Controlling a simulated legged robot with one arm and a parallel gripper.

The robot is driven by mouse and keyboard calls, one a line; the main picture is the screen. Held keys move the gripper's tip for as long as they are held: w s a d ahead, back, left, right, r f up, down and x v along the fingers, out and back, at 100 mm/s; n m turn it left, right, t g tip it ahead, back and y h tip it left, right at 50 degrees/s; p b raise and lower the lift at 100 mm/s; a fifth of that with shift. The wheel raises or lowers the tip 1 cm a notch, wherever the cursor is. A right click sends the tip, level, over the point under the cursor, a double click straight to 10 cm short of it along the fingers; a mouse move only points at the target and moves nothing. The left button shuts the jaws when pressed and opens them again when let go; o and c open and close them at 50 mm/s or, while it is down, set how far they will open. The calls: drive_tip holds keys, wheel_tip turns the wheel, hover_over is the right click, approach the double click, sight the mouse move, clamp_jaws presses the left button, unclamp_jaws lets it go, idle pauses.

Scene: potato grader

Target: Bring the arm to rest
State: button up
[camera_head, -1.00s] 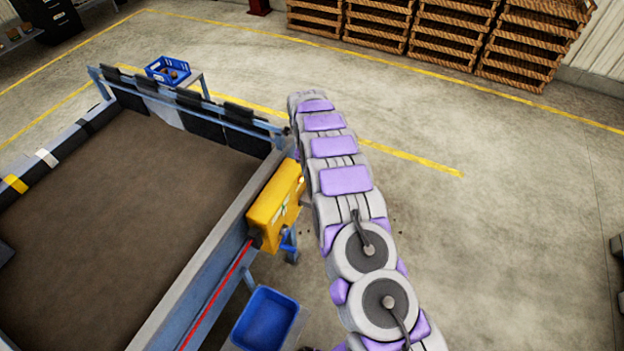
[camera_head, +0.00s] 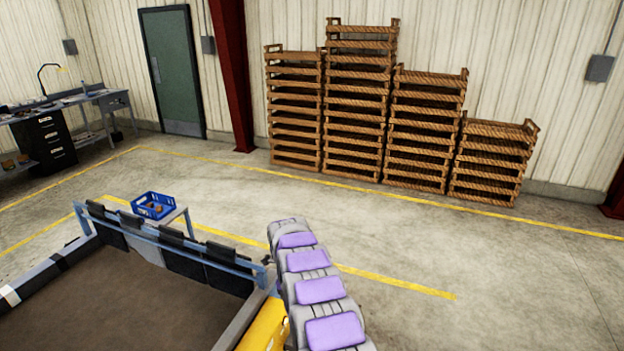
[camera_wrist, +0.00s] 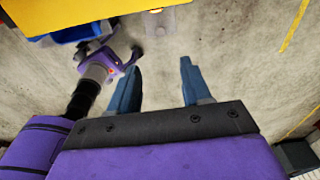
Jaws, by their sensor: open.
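My arm (camera_head: 318,285), grey with purple pads, reaches up from the bottom edge in the head view, beside the right side of the grader. Its end is not visible there. In the wrist view my gripper (camera_wrist: 157,75) shows two blue fingers spread apart with bare concrete floor between them. It is open and holds nothing.
The grader's bed (camera_head: 110,300) lies at lower left, with a yellow housing (camera_head: 265,328) close to my arm. A blue crate (camera_head: 153,205) stands on a small stand behind it. Stacked wooden crates (camera_head: 358,110) line the back wall. The floor at right is clear.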

drive_tip(key=s+d+r+n+y+b, duration=0.1)
drive_tip(key=s+d+r+n+b, duration=0.5)
drive_tip(key=s, duration=0.5)
drive_tip(key=s+d+r+n+b, duration=0.3)
drive_tip(key=s+d+r+n, duration=0.4)
drive_tip(key=s, duration=0.4)
drive_tip(key=s+d+f+n+b, duration=0.2)
drive_tip(key=s+d+n, duration=0.1)
drive_tip(key=s, duration=0.6)
drive_tip(key=s+d+f+n+g+b, duration=0.1)
drive_tip(key=s+d+f+n+b, duration=0.1)
drive_tip(key=s, duration=0.8)
drive_tip(key=s+d+f+n+b, duration=0.3)
drive_tip(key=s, duration=0.6)
drive_tip(key=shift+s+d+n, duration=0.25)
drive_tip(key=shift+d+n, duration=0.05)
drive_tip(key=shift+n, duration=0.1)
drive_tip(key=shift+c, duration=0.5)
drive_tip(key=shift+a, duration=0.1)
